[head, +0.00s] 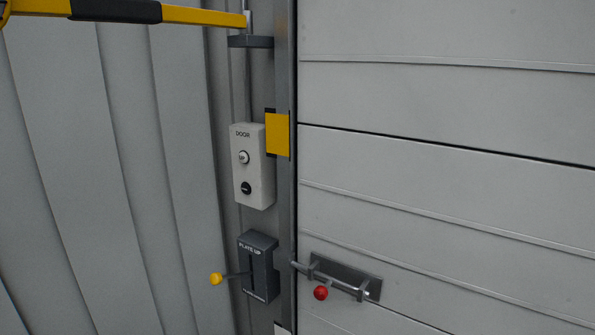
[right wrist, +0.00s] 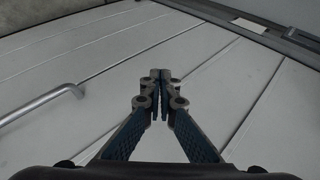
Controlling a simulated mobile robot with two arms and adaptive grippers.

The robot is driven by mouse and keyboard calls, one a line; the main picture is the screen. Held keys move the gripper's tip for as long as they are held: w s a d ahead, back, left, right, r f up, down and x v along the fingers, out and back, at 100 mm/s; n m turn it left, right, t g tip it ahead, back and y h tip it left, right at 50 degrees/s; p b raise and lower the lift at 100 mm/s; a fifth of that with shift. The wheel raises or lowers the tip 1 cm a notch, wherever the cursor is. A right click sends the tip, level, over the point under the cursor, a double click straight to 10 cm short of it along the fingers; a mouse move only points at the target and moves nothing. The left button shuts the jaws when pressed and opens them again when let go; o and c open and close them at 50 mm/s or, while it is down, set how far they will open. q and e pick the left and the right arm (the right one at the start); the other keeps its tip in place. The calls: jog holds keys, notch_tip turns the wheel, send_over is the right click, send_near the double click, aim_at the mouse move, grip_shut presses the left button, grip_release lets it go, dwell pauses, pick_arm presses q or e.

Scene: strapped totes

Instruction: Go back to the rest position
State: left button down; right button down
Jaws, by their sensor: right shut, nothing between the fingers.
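My right gripper (right wrist: 160,92) shows in the right wrist view with its two fingers together and nothing between them. Pale panels lie beyond its fingertips, and no contact with them can be made out. Neither gripper shows in the head view, and my left gripper is in no view.
A panelled door (head: 450,120) fills the right of the head view. It carries a bolt with a red knob (head: 320,293). Left of it are a DOOR button box (head: 253,166), a PLATE UP lever box (head: 259,266) with a yellow knob (head: 216,279), and a yellow bar (head: 205,17).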

jog(key=s+f+n+g+h, duration=0.3)
jog(key=s+f+n+g, duration=0.1)
jog(key=s+f, duration=1.5)
jog(key=s+a+f+n+g, duration=0.1)
jog(key=s+f+n, duration=0.1)
jog(key=s, duration=0.6)
jog(key=s+a+f+n+g, duration=0.1)
jog(key=s+a+f+n, duration=0.1)
jog(key=s+f, duration=0.3)
jog(key=s+a+f+n+g, duration=0.1)
jog(key=s+a+f+n, duration=0.1)
jog(key=s, duration=1)
notch_tip(320, 180, down, 2)
jog(key=shift+a+f+n+g+h, duration=0.1)
jog(key=shift+a+n+g+h, duration=0.2)
jog(key=shift+n, duration=0.4)
jog(key=shift+d, duration=0.1)
